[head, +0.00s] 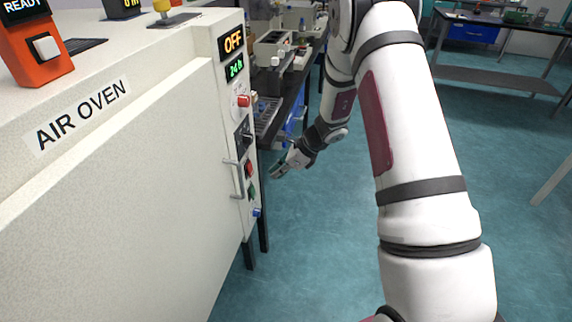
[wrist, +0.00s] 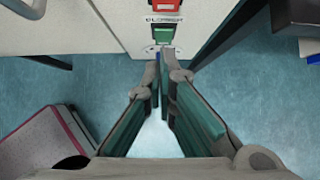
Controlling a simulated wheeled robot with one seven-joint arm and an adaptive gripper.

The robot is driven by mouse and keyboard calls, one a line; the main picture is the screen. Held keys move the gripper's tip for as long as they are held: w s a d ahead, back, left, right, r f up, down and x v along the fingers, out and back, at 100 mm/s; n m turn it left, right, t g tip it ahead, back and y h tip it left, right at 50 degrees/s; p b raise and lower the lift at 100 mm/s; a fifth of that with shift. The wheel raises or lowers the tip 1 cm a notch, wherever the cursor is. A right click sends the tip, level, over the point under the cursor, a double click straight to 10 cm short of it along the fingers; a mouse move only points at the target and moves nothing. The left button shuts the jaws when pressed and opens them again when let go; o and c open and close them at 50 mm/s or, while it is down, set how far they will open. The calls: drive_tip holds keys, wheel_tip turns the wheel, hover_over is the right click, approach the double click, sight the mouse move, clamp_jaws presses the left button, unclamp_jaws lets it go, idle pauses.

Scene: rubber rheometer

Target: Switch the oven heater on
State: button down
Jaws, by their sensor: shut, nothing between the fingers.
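The white air oven (head: 130,130) fills the left of the head view. Its narrow control panel (head: 229,110) carries an orange "OFF" display (head: 232,40) and a green display (head: 236,68). Below are a red knob (head: 243,101), a black switch (head: 243,136), a red button (head: 249,169), a green button (head: 252,192) and a blue knob (head: 257,212). Which control is the heater's is too small to read. My gripper (head: 273,173) is shut and empty, just right of the panel's lower part. In the wrist view my fingertips (wrist: 165,58) point towards the green button (wrist: 163,36), apparently apart from it.
A metal door handle (head: 235,180) sticks out left of the buttons. An orange device (head: 38,45) stands on the oven top. A dark bench (head: 290,105) with equipment stands behind the oven.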

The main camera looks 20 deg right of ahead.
sight(250, 169)
drive_tip(key=shift+w+a+f, duration=0.35)
drive_tip(key=shift+w+a, duration=0.15)
drive_tip(key=shift+a, duration=0.2)
drive_tip(key=shift+w+a+f, duration=0.35)
drive_tip(key=shift+w+a, duration=0.15)
drive_tip(key=shift+a, duration=0.15)
drive_tip(key=shift+w+a+f, duration=0.35)
drive_tip(key=shift+w+a, duration=0.15)
drive_tip(key=shift+a, duration=0.2)
drive_tip(key=shift+w+a+r+t+y+b, duration=0.2)
drive_tip(key=shift+a+r+t+y+b, duration=0.15)
drive_tip(key=shift+r+y, duration=0.25)
